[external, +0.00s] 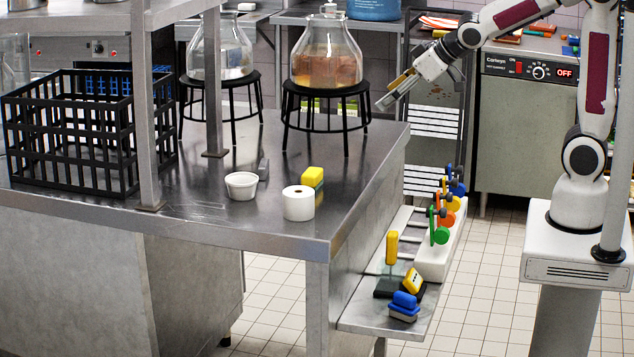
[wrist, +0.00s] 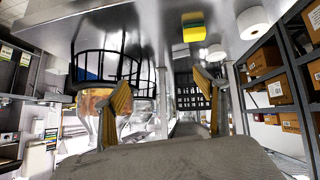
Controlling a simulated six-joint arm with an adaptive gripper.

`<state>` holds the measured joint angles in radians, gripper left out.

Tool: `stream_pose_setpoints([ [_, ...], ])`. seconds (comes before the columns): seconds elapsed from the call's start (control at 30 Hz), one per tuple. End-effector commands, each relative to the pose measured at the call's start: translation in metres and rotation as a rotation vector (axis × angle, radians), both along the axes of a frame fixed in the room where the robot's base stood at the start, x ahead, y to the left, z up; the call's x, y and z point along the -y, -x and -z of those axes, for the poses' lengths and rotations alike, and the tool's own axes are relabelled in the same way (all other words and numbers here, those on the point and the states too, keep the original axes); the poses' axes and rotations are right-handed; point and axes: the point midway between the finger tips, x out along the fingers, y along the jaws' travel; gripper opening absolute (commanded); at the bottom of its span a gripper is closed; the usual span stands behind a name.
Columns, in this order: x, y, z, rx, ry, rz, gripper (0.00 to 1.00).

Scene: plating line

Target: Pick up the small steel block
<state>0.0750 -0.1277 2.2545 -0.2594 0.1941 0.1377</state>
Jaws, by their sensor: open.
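My gripper (external: 394,92) is open and empty, raised near the table's far right corner, well to the right of the block. In the wrist view its two yellow-padded fingers (wrist: 165,92) stand wide apart with nothing between them.
A yellow sponge (external: 313,176) and a white roll (external: 298,203) stand right of the block. Glass jars (external: 327,55) on black stools (external: 326,91) stand behind. A black crate (external: 85,125) is at left, beside a table post (external: 146,110). A lower shelf (external: 385,318) holds coloured tools.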

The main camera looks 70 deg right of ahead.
Motion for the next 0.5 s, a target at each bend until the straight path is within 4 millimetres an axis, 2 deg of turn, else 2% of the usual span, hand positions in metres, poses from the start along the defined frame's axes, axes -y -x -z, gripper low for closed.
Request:
stream_pose_setpoints([
  [0.1,0.002,-0.026,0.008,0.026,0.005,-0.014,0.72],
  [0.5,0.003,-0.104,0.037,0.129,-0.004,-0.076,0.72],
])
